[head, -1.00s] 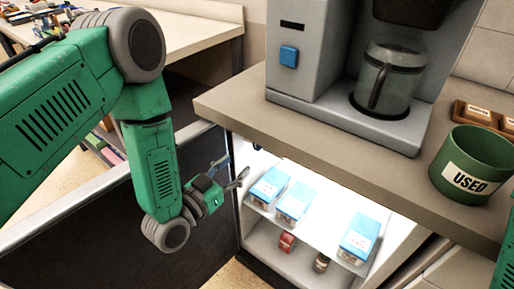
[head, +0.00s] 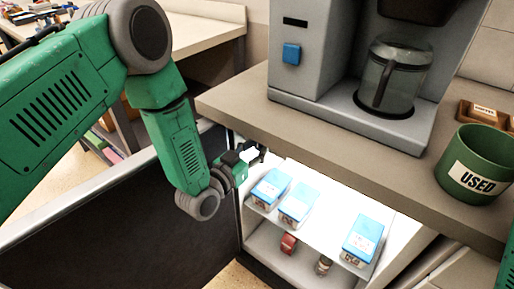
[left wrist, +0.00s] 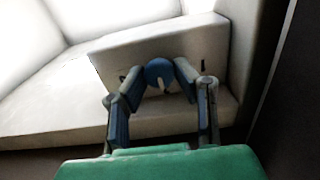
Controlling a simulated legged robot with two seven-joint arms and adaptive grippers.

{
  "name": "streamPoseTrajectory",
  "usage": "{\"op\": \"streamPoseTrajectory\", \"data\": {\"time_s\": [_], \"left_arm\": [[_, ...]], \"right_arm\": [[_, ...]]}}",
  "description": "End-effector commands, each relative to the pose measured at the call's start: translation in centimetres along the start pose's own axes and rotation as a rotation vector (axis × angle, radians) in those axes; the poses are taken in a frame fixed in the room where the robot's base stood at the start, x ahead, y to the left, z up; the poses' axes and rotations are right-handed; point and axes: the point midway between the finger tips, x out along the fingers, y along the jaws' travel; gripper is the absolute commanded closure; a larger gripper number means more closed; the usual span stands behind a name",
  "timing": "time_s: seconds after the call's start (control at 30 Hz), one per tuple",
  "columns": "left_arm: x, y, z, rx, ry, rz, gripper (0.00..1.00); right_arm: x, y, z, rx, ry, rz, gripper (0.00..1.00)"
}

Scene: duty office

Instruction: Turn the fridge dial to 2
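The fridge dial (left wrist: 159,73) is a blue round knob with a pale pointer, on a light housing (left wrist: 205,45) inside the lit fridge (head: 328,185). I cannot read any numbers around it. My left gripper (left wrist: 158,76) has its two fingers apart, one on each side of the dial; whether they touch it is unclear. In the head view my left gripper (head: 254,153) reaches into the upper left of the fridge opening and hides the dial. My right gripper is out of view; only a bit of green arm shows at the right edge.
The fridge door (head: 100,215) stands open at the left. Blue-lidded boxes (head: 299,204) stand on the fridge shelf, with a red item (head: 288,244) and a small jar (head: 323,265) below. The counter (head: 310,135) above holds a coffee machine (head: 325,50) and a green USED bin (head: 477,167).

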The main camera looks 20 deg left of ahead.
Motion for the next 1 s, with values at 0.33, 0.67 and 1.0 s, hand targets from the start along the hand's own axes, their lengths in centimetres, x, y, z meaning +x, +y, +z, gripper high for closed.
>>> {"op": "streamPoseTrajectory", "data": {"time_s": [0.33,0.67,1.0], "left_arm": [[-0.16,0.15,0.12,-0.028,-0.004,0.003,1.0],[-0.24,0.04,0.17,-0.222,-0.006,0.001,1.0],[-0.3,0.02,0.31,-0.489,-0.008,0.001,1.0]], "right_arm": [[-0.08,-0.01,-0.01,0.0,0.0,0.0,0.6],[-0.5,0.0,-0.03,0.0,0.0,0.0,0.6],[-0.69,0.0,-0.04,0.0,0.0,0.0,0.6]]}}
